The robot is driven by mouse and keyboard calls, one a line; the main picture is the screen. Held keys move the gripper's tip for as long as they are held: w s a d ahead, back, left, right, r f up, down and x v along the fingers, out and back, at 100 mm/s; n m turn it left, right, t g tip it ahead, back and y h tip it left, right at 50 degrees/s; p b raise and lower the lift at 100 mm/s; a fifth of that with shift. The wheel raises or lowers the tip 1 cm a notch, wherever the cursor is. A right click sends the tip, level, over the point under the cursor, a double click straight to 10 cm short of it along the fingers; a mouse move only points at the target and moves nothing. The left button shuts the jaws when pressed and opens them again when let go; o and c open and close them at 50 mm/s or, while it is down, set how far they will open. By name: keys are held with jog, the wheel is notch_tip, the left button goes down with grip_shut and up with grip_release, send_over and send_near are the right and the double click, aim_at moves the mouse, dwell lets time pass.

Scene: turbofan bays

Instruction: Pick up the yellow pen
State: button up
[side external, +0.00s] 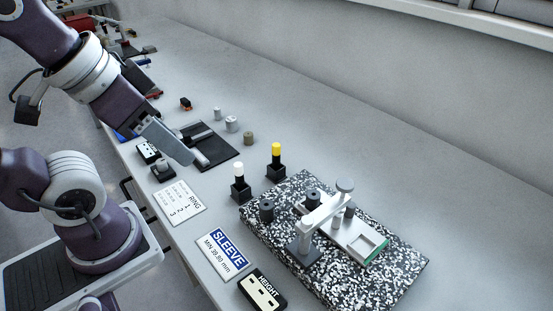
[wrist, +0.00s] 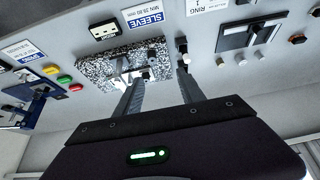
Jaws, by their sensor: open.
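The yellow pen (side external: 277,150) stands upright in a small black holder (side external: 276,170) behind the speckled plate's left corner in the side view; its yellow top shows above a dark lower part. A white-topped pen (side external: 238,169) stands in a similar black holder just nearer and to the left. My gripper (side external: 203,161) is above the bench, left of both pens and apart from them. In the wrist view my gripper (wrist: 159,76) has its two fingers spread with nothing held between them. I cannot make out the yellow pen there; a finger may hide it.
The black-and-white speckled plate (side external: 405,278) carries a metal stand. A dark flat tray (side external: 222,153) lies below my gripper, with several small cylinders (side external: 232,124) behind it. SLEEVE (side external: 222,254) and RING (side external: 180,207) cards lie at the front. Bench behind the yellow pen is clear.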

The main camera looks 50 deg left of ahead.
jog(key=n+g, duration=0.5)
jog(key=n, duration=1.1)
send_over(276, 156)
notch_tip(276, 156, down, 14)
jog(key=shift+f, duration=0.2)
jog(key=shift+g, duration=0.3)
jog(key=f, duration=0.7)
jog(key=shift+w+a+f, duration=0.3)
jog(key=shift+w+a, duration=0.05)
jog(key=shift+f, duration=0.3)
grip_shut()
